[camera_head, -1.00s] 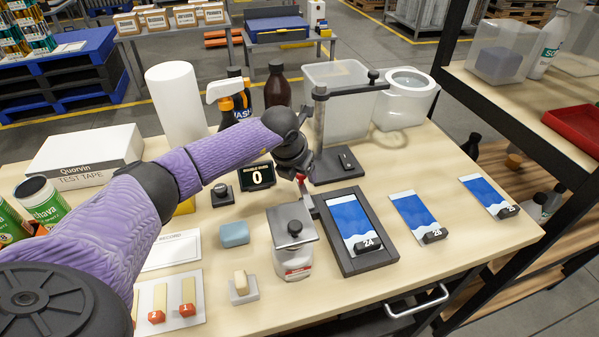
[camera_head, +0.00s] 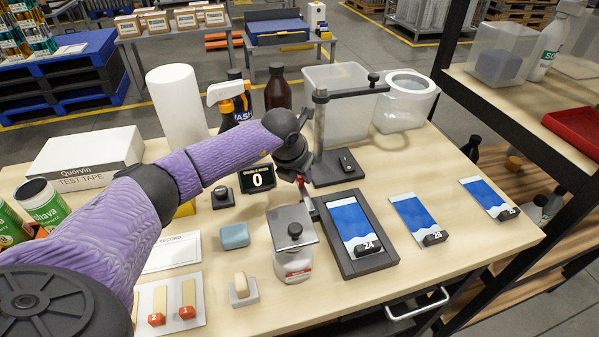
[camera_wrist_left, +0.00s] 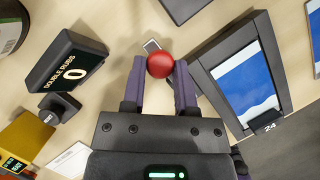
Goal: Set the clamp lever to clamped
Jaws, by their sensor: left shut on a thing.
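The clamp lever's red ball knob (camera_wrist_left: 160,65) sits between the fingertips of my left gripper (camera_wrist_left: 160,78) in the left wrist view. The gripper is shut on it. In the head view the left gripper (camera_head: 300,177) reaches down beside the dark screen frame (camera_head: 340,262), with a little red showing under its fingers. A short metal part of the lever (camera_wrist_left: 151,45) shows just beyond the knob in the wrist view. The frame holds a blue-and-white print numbered 24 (camera_head: 351,222). Most of the lever and its pivot are hidden behind my gripper and wrist.
A jar with a grey square lid (camera_head: 291,238) stands left of the frame. A counter display reading 0 (camera_head: 257,177) and a dark post stand (camera_head: 320,120) are close by. Two more prints (camera_head: 414,214) lie to the right, with bare table between them.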

